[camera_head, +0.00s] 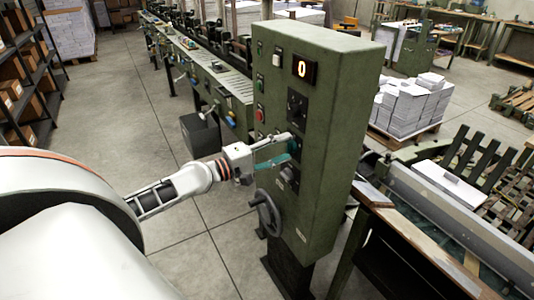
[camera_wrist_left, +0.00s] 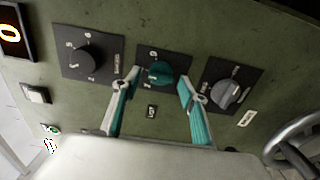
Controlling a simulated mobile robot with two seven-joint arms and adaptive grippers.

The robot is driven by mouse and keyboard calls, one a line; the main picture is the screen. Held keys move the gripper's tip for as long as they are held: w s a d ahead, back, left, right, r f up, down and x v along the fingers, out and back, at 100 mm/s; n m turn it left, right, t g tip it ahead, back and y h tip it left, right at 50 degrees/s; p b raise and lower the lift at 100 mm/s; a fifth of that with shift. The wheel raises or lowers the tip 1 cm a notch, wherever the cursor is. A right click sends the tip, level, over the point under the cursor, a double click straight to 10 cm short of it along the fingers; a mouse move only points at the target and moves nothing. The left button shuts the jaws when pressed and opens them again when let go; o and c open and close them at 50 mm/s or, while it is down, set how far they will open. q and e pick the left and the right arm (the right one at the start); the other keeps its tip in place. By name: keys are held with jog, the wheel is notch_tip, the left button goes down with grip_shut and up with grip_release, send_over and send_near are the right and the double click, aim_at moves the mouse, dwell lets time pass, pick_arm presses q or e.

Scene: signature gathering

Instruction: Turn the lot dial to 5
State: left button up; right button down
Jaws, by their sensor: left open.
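Three dials sit in a row on the green control cabinet (camera_head: 327,150). In the left wrist view they are a black knob (camera_wrist_left: 88,57), a teal knob (camera_wrist_left: 160,73) and a grey knob (camera_wrist_left: 226,94), each on a dark plate. My right gripper is out of view.
A lit display (camera_head: 304,69) reads 0 above the dials. A handwheel (camera_head: 268,214) juts out below them. Buttons line the cabinet's left edge. A conveyor line (camera_head: 205,65) runs behind, and a bench (camera_head: 415,235) stands at the right. The floor at the left is clear.

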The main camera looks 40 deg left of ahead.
pick_arm(q)
jog(key=v, duration=1.1)
jog(key=shift+s, duration=0.3)
jog(key=s+d+f+m+g+y, duration=0.1)
jog(key=s+d+f+m+g, duration=0.2)
jog(key=f, duration=0.7)
jog(key=s+d+f+m+g+y, duration=0.15)
jog(key=d+f+m, duration=0.25)
jog(key=f, duration=0.6)
jog(key=s+d+f+m+y, duration=0.1)
jog(key=s+d+f+m, duration=0.3)
jog(key=d+f+m, duration=0.1)
jog(key=s+d+f+m+g, duration=0.1)
jog(key=s+d+f+m, duration=0.4)
jog(key=d, duration=0.5)
jog(key=shift+f+m+y, duration=0.35)
jog(key=shift+f+m, duration=0.15)
jog(key=shift+f, duration=0.4)
jog(key=shift+o, duration=0.3)
jog(key=shift+s+d, duration=0.1)
